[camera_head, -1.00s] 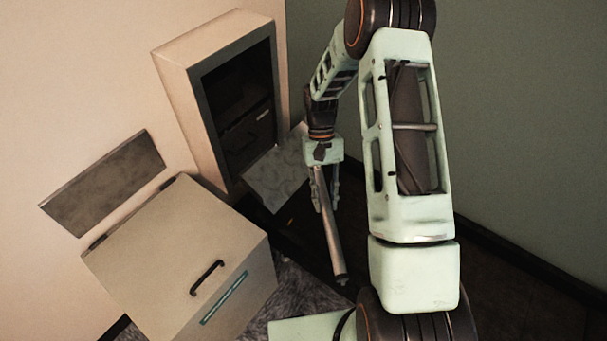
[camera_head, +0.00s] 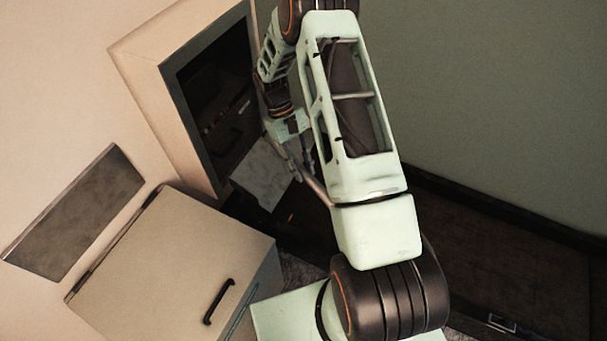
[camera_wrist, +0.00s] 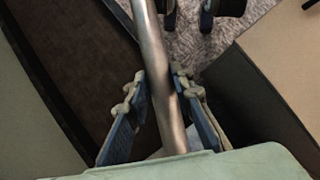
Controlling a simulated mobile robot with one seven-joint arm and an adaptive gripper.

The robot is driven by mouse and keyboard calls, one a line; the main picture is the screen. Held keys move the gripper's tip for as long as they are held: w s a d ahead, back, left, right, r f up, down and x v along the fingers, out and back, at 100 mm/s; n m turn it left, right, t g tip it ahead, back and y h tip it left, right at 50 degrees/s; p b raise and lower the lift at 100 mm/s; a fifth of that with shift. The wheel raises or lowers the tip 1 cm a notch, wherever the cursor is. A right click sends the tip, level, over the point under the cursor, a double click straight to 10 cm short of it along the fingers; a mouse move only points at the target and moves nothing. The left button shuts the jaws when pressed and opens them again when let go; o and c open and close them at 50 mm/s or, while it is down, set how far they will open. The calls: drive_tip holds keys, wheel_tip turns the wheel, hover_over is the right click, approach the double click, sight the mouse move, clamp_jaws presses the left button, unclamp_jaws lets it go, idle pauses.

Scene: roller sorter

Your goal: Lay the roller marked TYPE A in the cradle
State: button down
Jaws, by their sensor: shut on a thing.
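My gripper (camera_wrist: 157,85) is shut on a long grey metal roller (camera_wrist: 152,45), its blue-backed fingers on either side of it. The roller runs past the fingers to the top edge of the wrist view. In the head view my gripper (camera_head: 301,160) is beside the pale panel in front of the open cabinet, and my arm hides much of the roller (camera_head: 316,187). No TYPE A mark is readable. I cannot make out the cradle in either view.
The tall cabinet (camera_head: 150,75) has a dark open front with hard-to-read items inside. A pale marbled panel (camera_head: 262,175) sits at its lower front. A beige box with a black handle (camera_head: 218,301) stands in front. A grey plate (camera_head: 78,212) is on the wall.

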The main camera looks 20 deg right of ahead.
drive_tip(key=w+d+f+n+t+b, duration=0.2)
drive_tip(key=w+f+n+b, duration=0.5)
drive_tip(key=f, duration=0.5)
drive_tip(key=w+d+f+n+t+h+b, duration=0.1)
drive_tip(key=w+d+f+n+t+b, duration=0.2)
drive_tip(key=w+f+n+b, duration=0.4)
drive_tip(key=w+d+f+n+t+h+b, duration=0.1)
drive_tip(key=w+d+f+n+t+b, duration=0.2)
drive_tip(key=w+f+n+b, duration=0.5)
drive_tip(key=shift+d+f+n+t+b, duration=0.2)
drive_tip(key=shift+f+n+t+b, duration=0.55)
drive_tip(key=shift+f+b, duration=3.9)
drive_tip(key=shift+f+p, duration=0.55)
drive_tip(key=shift+f, duration=0.8)
drive_tip(key=shift+f+b, duration=0.85)
drive_tip(key=shift+f, duration=0.15)
drive_tip(key=shift+f, duration=0.3)
